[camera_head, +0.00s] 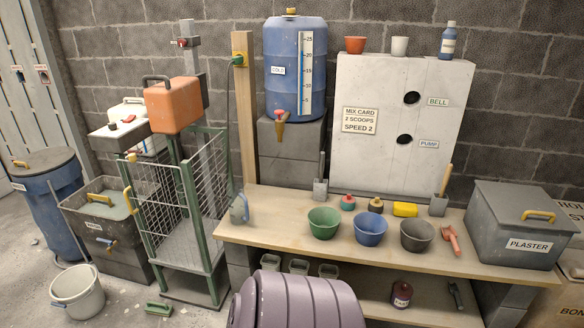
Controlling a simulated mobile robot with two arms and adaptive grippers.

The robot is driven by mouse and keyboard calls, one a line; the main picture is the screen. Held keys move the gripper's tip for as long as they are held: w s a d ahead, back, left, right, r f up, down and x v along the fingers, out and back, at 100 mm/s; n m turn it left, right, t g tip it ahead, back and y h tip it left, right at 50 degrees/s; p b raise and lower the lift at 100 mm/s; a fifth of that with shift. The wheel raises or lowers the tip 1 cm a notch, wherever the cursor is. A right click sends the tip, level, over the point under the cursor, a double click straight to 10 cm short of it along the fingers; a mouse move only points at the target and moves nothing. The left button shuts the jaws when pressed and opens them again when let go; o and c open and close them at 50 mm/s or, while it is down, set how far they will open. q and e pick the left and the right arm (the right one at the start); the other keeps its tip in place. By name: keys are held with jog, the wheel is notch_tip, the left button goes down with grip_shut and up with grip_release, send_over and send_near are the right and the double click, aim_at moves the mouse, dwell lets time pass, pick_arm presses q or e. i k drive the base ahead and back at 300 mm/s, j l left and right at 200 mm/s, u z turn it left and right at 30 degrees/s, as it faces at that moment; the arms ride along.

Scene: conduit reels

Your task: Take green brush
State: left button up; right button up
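A small green block with a raised handle, which looks like the green brush (158,309), lies on the concrete floor at the lower left. It is right of the white bucket (78,292) and in front of the green-framed wire cage (185,215). Its bristles cannot be made out. A dark green handled tool (455,294) lies on the lower shelf of the bench; its kind is too small to tell. Neither of my grippers shows in the head view.
A ribbed mauve drum (297,302) stands at bottom centre, before the wooden bench (280,210). The bench holds green (323,223), blue (370,229) and grey (417,236) bowls and a plaster box (515,225). Floor around the green block is mostly clear.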

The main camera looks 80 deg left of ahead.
aim_at(155, 308)
jog(key=u, duration=3.95)
jog(key=i+j+z, duration=0.2)
jog(key=i+j, duration=0.35)
jog(key=i, duration=0.15)
